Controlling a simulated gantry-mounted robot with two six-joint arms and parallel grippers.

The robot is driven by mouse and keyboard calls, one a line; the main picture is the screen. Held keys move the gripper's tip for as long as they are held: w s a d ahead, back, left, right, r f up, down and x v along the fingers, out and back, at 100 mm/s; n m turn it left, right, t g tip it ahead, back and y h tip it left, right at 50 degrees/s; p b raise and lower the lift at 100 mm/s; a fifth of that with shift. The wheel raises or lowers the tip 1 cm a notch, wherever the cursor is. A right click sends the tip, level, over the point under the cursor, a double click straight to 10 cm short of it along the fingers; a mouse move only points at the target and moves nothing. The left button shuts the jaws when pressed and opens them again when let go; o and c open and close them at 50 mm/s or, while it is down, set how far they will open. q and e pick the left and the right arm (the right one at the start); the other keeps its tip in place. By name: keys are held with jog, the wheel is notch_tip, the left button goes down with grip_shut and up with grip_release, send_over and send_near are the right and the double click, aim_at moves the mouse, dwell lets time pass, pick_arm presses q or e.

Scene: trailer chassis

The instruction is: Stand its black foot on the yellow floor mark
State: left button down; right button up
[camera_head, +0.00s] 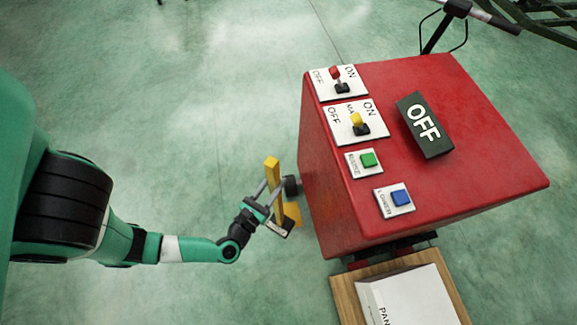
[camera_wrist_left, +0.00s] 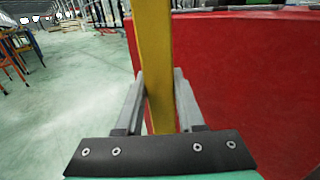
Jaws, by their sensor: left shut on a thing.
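My left gripper (camera_head: 272,192) is shut on an upright yellow bar (camera_head: 271,168), to the left of the red box. In the left wrist view the yellow bar (camera_wrist_left: 155,60) stands between the two grey fingers of the gripper (camera_wrist_left: 161,100). A dark round part (camera_head: 291,186) sits just right of the bar, near the box side; I cannot tell whether it is the black foot. A yellow patch (camera_head: 293,212) shows low beside the bar and looks like the floor mark, partly hidden by the gripper. The bar's lower end is hidden. My right gripper is out of view.
The red box (camera_head: 460,110) carries switches, a green button (camera_head: 368,159), a blue button (camera_head: 401,198) and an OFF sign (camera_head: 424,124). A white block (camera_head: 412,298) lies on a wooden board (camera_head: 347,300) in front. The green floor (camera_head: 190,110) at left is clear.

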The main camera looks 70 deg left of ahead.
pick_arm(q)
jog(key=w+a+f+b, duration=0.6)
jog(key=f, duration=0.1)
jog(key=shift+w, duration=0.15)
jog(key=shift+w+a+f+b, duration=0.15)
jog(key=shift+f+b, duration=0.6)
jog(key=shift+f, duration=0.2)
jog(key=shift+w+a+f+b, duration=0.1)
jog(key=shift+a+f+b, duration=0.05)
jog(key=shift+f+b, duration=0.7)
jog(key=shift+f, duration=0.1)
jog(key=shift+f, duration=0.15)
jog(key=c, duration=1)
grip_release()
jog(key=shift+f, duration=0.15)
jog(key=o, duration=0.5)
